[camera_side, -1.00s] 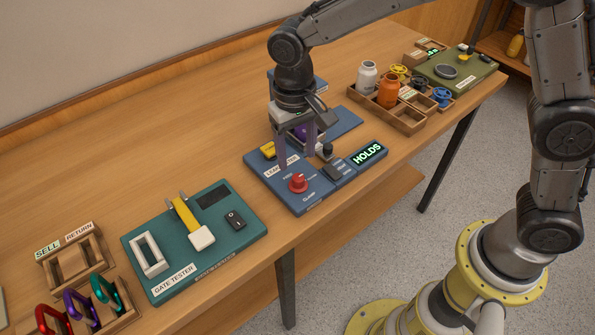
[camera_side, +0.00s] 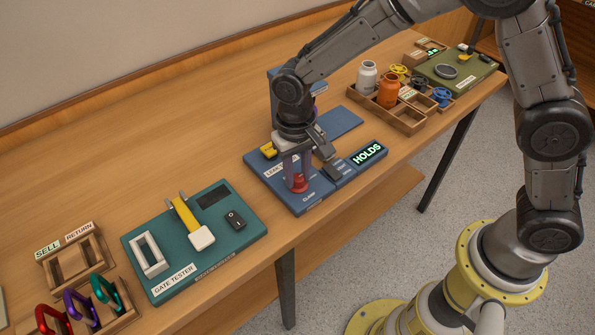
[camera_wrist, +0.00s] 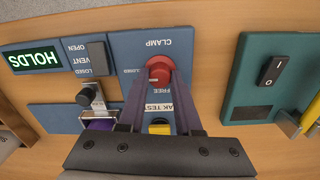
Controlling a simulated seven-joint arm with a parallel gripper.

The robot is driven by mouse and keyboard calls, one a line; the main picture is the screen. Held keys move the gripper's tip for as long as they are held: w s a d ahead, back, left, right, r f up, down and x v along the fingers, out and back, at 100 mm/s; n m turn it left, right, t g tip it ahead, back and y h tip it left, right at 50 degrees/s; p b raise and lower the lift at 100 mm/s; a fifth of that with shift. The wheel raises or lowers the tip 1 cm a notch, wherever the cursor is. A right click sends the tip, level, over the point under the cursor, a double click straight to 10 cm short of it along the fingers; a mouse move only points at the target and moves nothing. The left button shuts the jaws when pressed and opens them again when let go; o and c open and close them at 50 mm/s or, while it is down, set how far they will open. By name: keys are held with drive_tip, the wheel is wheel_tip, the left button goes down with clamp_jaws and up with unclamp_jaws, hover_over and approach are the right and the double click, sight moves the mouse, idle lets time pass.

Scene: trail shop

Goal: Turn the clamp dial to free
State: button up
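In the side view the dial (camera_side: 299,184) is partly hidden by my fingers. My gripper (camera_wrist: 160,76) is down over the dial, with one finger on each side of it. The fingers stand apart; whether they touch the dial I cannot tell. The dial's pointer setting is not clear. The green display (camera_wrist: 34,58) reads HOLDS.
The teal gate tester (camera_side: 215,262) stands to the left in the side view. A wooden tray with bottles (camera_side: 405,122) is to the right.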

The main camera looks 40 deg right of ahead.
clamp_jaws()
drive_tip(key=shift+n, duration=0.3)
drive_tip(key=n, duration=0.2)
drive_tip(key=shift+n, duration=0.3)
drive_tip(key=n, duration=0.9)
drive_tip(key=shift+r+n, duration=0.1)
drive_tip(key=shift+n, duration=2.6)
drive_tip(key=shift+a, duration=0.1)
